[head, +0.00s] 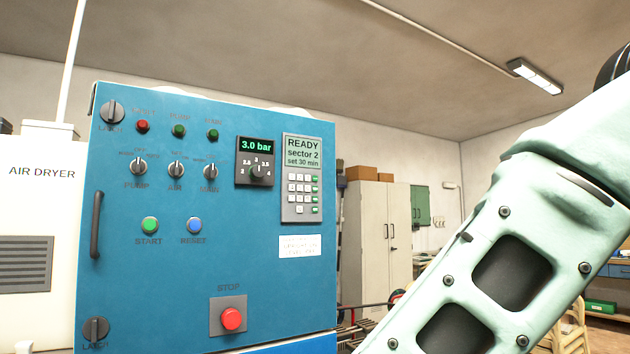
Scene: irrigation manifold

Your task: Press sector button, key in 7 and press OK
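A grey keypad unit (301,215) is set in the upper right of the blue cabinet door (130,262). Its display (302,151) reads "READY", "sector 2", "set 30 min". The key labels are too small to read, so I cannot tell the sector, 7 or OK keys apart. My gripper is out of view. Only my pale green arm shows at the right, apart from the keypad in the picture.
A pressure dial (257,172) reading "3.0 bar" sits left of the keypad. The door also bears a red STOP button (231,318), a green START button (150,225), a blue RESET button (194,225) and a protruding handle (97,225). A white air dryer (40,205) stands left.

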